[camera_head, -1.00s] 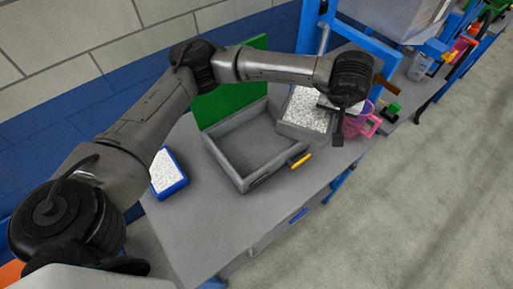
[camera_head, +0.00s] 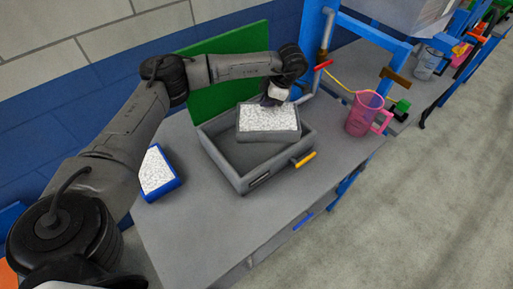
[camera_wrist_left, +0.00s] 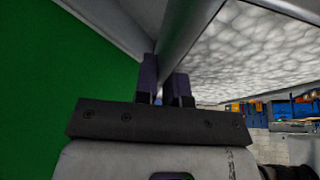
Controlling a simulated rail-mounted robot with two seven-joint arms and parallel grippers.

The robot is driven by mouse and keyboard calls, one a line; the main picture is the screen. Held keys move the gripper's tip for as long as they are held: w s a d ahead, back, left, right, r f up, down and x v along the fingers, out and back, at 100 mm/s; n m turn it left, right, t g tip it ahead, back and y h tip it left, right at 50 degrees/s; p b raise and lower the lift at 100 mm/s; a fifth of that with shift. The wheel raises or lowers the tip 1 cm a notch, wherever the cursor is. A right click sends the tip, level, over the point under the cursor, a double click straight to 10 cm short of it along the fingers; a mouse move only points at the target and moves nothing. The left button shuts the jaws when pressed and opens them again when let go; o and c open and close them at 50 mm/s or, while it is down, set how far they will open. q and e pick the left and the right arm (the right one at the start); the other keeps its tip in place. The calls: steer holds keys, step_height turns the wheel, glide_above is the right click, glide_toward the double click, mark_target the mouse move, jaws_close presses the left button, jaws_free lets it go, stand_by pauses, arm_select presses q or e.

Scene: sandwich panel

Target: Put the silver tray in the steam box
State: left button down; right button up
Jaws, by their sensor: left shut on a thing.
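The silver tray (camera_head: 268,137), grey with white speckled contents, is over the steam box, its lower part overlapping the box opening in the head view. I cannot tell whether it touches the floor or walls. The steam box (camera_head: 241,183) is an open grey box with a yellow-orange handle and a raised green lid (camera_head: 205,100) behind it. My left gripper (camera_head: 274,97) is shut on the tray's far rim. In the left wrist view the fingers (camera_wrist_left: 165,88) pinch the tray's edge (camera_wrist_left: 187,30), with the speckled contents to the right. My right gripper is not in view.
A blue tray (camera_head: 157,172) with white contents lies on the table left of the box. A pink pitcher (camera_head: 366,116) stands to the right. Blue frame posts and a pipe rise behind it. The table front (camera_head: 215,225) is clear.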

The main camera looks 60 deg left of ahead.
mark_target(246, 106)
arm_select(q)
steer(key=s+a+f+n+h+b, duration=0.1)
steer(key=a+n, duration=0.1)
steer(key=s+a+f+n+h, duration=0.1)
steer(key=a+f+n, duration=0.1)
steer(key=s+a+f+n+h+b, duration=0.1)
steer(key=a+n, duration=0.1)
steer(key=n, duration=0.1)
steer(key=shift+s+a+f+g+b, duration=0.25)
steer(key=shift+s+f+g+b, duration=0.05)
steer(key=shift+s+f+g, duration=0.1)
steer(key=shift+f+b, duration=1.25)
steer(key=shift+f, duration=3.75)
steer(key=c, duration=1.2)
jaws_free()
steer(key=shift+r, duration=0.15)
